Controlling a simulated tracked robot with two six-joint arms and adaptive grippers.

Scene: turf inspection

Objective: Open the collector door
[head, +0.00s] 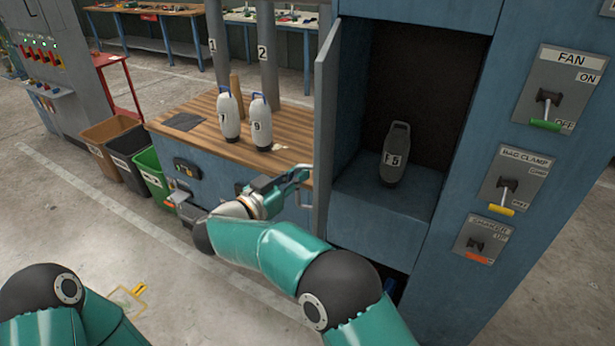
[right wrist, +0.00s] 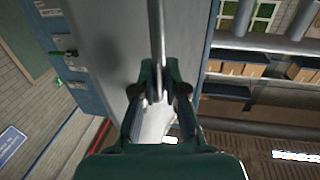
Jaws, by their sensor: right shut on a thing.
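The collector door (head: 323,130) stands swung open, edge-on, at the left side of the blue cabinet. Inside the open compartment a dark grey bottle marked 5 (head: 396,155) stands on the blue floor. My right gripper (head: 299,177) is at the door's outer face, shut on the door handle (head: 304,196). In the right wrist view the handle bar (right wrist: 157,35) runs between the fingers (right wrist: 157,92), with the grey door panel (right wrist: 110,35) behind. My left arm shows at the lower left; its gripper is out of view.
A wooden-topped bench (head: 200,130) with two light bottles, 7 (head: 228,118) and 9 (head: 261,125), stands left of the door. Brown, black and green bins (head: 152,180) stand beside it. Fan (head: 548,98), bag clamp (head: 507,185) and another lever sit right of the compartment.

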